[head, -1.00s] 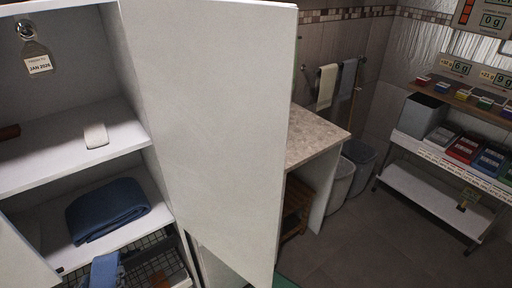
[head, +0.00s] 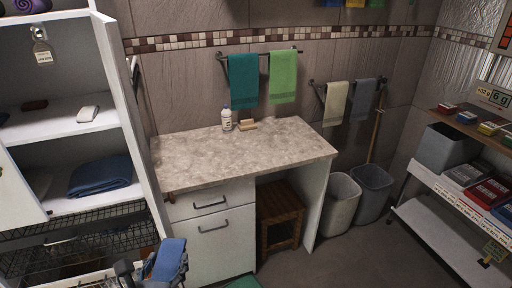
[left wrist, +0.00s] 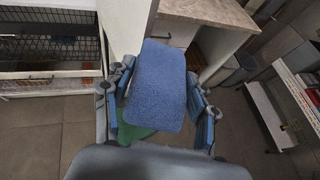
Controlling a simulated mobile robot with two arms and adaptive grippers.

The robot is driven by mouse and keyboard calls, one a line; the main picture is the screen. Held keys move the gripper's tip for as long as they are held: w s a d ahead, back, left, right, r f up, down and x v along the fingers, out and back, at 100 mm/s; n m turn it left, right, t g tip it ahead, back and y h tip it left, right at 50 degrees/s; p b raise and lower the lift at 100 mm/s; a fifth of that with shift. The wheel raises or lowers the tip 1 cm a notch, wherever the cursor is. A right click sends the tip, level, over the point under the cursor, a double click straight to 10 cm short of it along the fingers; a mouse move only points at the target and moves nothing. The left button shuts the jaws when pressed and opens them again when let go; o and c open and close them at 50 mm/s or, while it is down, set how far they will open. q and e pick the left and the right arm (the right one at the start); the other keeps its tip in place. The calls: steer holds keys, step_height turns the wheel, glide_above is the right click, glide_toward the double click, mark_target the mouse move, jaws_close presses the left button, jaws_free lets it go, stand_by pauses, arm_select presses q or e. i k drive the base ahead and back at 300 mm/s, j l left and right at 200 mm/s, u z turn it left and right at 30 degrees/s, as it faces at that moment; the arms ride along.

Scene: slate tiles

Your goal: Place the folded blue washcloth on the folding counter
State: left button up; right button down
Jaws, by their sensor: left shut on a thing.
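The folded blue washcloth (head: 170,258) is low in the head view, beside the front of the cabinet. My left gripper (head: 152,268) is shut on it and holds it in the air. In the left wrist view the washcloth (left wrist: 157,85) stands between the two fingers of the gripper (left wrist: 160,95). The folding counter (head: 235,152) has a mottled stone-like top and lies beyond the washcloth, up and to the right. Its top is mostly bare. My right gripper is out of view.
A white bottle (head: 227,119) and a tan block (head: 247,125) stand at the counter's back edge. The open cabinet at left holds a dark blue folded towel (head: 100,175). A wooden stool (head: 281,217) is under the counter; bins (head: 341,200) stand to its right.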

mark_target(252, 145)
steer(key=i+l+z, duration=0.1)
steer(key=i+l, duration=0.6)
steer(key=l, duration=0.2)
steer(key=i+l+z, duration=0.1)
steer(key=i, duration=0.5)
steer(key=i+j, duration=0.1)
steer(key=i, duration=0.05)
